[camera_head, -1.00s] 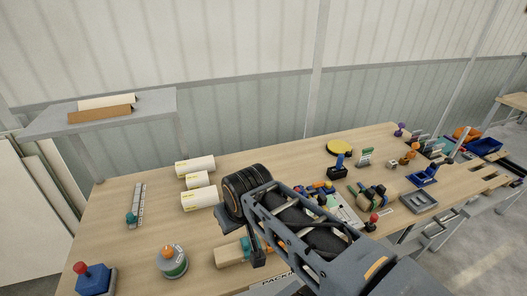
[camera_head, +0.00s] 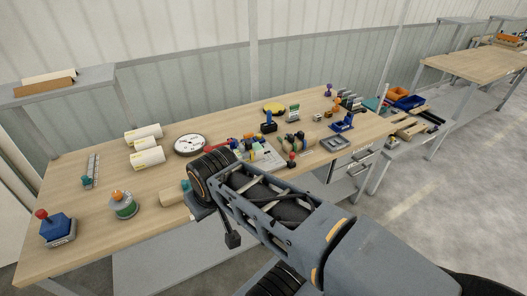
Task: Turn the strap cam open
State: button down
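A tan rounded block (camera_head: 171,198) with a teal piece at its right end lies near the front edge of the bench. It may carry the strap cam, but my arm hides its right part and I cannot make out a cam lever. My gripper (camera_head: 219,226) is in front of the bench's front edge, to the right of the block and apart from its visible part. Its dark end parts show, but my wrist covers much of it. I cannot tell how far the fingers are apart, and nothing is seen held.
A green round device with an orange knob (camera_head: 123,204) and a blue box with a red knob (camera_head: 57,229) stand left. White rolls (camera_head: 149,158) and a dial (camera_head: 190,145) lie behind. Several small devices crowd the right. The floor in front at right is clear.

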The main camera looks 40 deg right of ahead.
aim_at(248, 136)
jog(key=z, duration=1.15)
jog(key=i, duration=0.65)
jog(key=u, duration=1.85)
jog(key=k, duration=0.85)
jog(key=z, duration=0.75)
jog(key=i, duration=1)
jog(key=u, duration=0.05)
